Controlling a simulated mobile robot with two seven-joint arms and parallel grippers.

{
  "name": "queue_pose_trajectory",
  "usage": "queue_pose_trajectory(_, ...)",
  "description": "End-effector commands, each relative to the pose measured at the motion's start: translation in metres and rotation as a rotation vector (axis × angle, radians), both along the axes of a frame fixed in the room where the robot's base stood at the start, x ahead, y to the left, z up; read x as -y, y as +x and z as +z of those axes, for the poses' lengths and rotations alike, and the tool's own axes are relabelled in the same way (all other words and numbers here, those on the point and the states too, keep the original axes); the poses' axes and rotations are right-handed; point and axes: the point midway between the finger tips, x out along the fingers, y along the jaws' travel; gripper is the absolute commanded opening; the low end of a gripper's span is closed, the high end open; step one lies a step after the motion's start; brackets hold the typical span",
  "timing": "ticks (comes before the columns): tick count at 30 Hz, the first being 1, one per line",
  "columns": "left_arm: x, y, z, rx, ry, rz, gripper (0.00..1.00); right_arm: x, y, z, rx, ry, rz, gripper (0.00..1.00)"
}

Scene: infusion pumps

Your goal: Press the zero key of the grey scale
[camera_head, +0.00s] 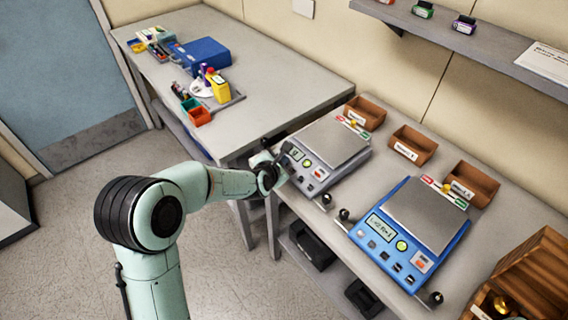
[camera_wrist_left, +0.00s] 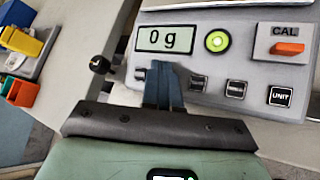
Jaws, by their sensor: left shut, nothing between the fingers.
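The grey scale (camera_head: 307,168) stands on the right-hand bench with a bare steel pan (camera_head: 334,142). In the left wrist view its display (camera_wrist_left: 164,39) reads 0 g. A row of dark keys runs below; the rightmost key (camera_wrist_left: 280,97) reads UNIT, and the other labels are too small to read surely. My left gripper (camera_head: 278,165) is at the left front of this scale. In the wrist view its shut, empty fingers (camera_wrist_left: 165,70) overlap the left part of the key row, partly hiding it. I cannot tell whether they touch a key. My right gripper is not in view.
A blue scale (camera_head: 412,229) stands to the right. The grey scale's panel also has a green round level (camera_wrist_left: 217,41) and an orange CAL switch (camera_wrist_left: 287,48). Wooden bins (camera_head: 414,144) stand behind the scales. A dark levelling foot (camera_wrist_left: 99,64) sticks out at the scale's left.

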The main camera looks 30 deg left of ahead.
Motion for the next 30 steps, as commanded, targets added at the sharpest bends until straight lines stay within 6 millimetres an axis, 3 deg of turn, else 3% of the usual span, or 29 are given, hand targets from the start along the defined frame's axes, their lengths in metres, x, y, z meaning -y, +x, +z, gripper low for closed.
queue_pose_trajectory(30, -0.002, -0.004, 0.014, -0.001, 0.000, 0.000, 0.00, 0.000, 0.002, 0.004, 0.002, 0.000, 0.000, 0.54)
